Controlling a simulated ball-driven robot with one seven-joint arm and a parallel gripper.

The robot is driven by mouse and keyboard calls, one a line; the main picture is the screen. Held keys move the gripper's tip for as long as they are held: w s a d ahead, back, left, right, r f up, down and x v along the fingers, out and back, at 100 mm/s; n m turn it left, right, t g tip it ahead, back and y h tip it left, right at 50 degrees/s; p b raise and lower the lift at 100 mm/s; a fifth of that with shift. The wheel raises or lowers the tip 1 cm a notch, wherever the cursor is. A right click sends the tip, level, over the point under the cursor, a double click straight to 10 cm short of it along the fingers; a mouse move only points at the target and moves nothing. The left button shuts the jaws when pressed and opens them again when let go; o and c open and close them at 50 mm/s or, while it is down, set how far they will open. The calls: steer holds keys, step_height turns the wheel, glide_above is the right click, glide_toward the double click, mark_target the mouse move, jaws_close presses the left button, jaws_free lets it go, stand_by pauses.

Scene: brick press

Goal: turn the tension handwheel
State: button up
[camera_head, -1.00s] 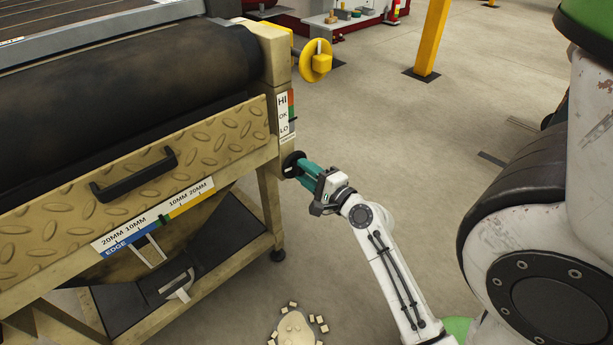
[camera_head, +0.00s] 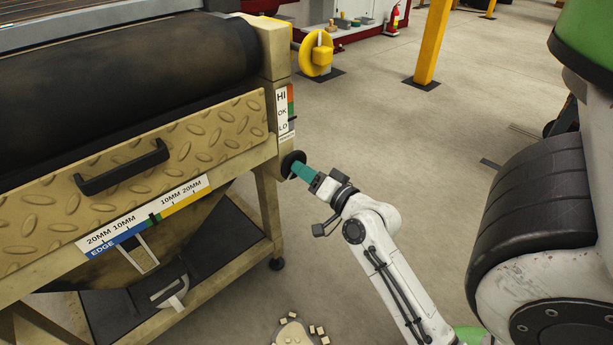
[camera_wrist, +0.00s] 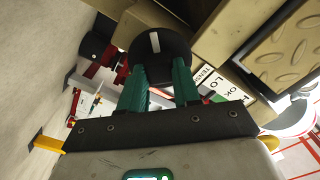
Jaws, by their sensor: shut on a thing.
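The tension handwheel (camera_head: 292,164) is a small black disc on the side of the tan machine frame, just below the HI/OK/LO gauge (camera_head: 286,110). In the wrist view the black handwheel (camera_wrist: 160,52) has a pale mark on its face. My gripper (camera_head: 300,170) has teal fingers that reach the handwheel from the right. In the wrist view the two fingers (camera_wrist: 160,80) sit on either side of the handwheel, shut on it. The fingertips' contact is partly hidden by the wheel. The gauge pointer is too small to read.
A black roller (camera_head: 120,80) and a tan tread-plate panel with a black handle (camera_head: 122,167) lie left of the handwheel. A yellow wheel (camera_head: 316,53) stands behind. A yellow post (camera_head: 433,45) rises farther back. The floor right of the machine is mostly clear.

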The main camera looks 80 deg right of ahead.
steer(key=shift+f+n, duration=0.1)
steer(key=shift+n, duration=4.4)
steer(key=o, duration=1.1)
steer(key=shift+c, duration=0.2)
steer(key=shift+a, duration=0.1)
steer(key=p+v, duration=0.1)
steer(key=v, duration=0.9)
steer(key=shift+s+a+p, duration=0.25)
steer(key=shift+p, duration=0.1)
